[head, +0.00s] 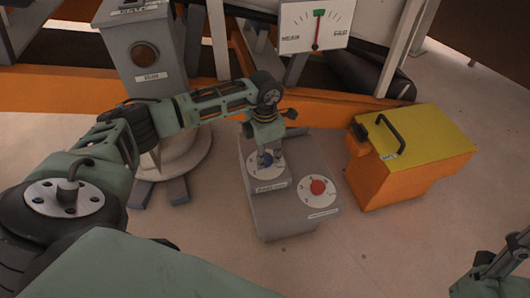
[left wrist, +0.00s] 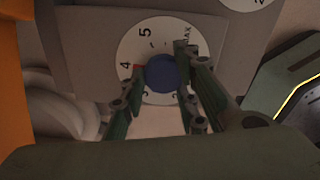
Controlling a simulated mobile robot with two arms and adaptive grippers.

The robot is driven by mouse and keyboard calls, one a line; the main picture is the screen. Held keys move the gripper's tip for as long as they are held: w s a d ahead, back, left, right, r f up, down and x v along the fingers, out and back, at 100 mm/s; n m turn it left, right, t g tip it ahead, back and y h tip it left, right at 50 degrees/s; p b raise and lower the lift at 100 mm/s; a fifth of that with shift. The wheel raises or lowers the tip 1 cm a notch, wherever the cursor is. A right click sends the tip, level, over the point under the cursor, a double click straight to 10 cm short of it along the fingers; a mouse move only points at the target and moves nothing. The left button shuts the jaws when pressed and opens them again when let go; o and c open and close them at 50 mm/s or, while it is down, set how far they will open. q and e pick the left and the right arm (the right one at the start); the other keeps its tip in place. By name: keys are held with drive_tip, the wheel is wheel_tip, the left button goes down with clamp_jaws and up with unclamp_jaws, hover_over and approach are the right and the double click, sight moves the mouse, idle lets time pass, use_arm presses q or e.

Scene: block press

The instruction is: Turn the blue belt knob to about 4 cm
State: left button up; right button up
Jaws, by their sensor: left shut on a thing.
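The blue belt knob (head: 265,160) sits on a white dial on the raised left part of a grey control box (head: 277,222). My left gripper (head: 266,155) reaches down on it from above. In the left wrist view the blue knob (left wrist: 162,73) is between the two fingers of my left gripper (left wrist: 163,80), which are shut on it. The white dial (left wrist: 157,32) shows 4, 5 and MAX; its lower numbers are partly hidden by the fingers. A small red mark (left wrist: 139,70) shows at the knob's left side, close to the 4. Part of my right gripper (head: 495,265) shows at the lower right edge; its fingertips are unclear.
A red knob (head: 318,187) on a second dial is close to the right. A gauge (head: 315,28) stands behind, its red needle near upright at the green mark. An orange box with a yellow top (head: 430,137) stands right, a grey pedestal (head: 146,55) left.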

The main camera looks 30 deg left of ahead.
use_arm(q)
drive_tip(key=shift+w+a, duration=0.15)
drive_tip(key=shift+a, duration=0.35)
drive_tip(key=o, duration=1)
drive_tip(key=shift+d+r, duration=0.1)
wheel_tip(320, 180, up, 12)
drive_tip(key=shift+f, duration=0.1)
drive_tip(key=shift+d, duration=0.1)
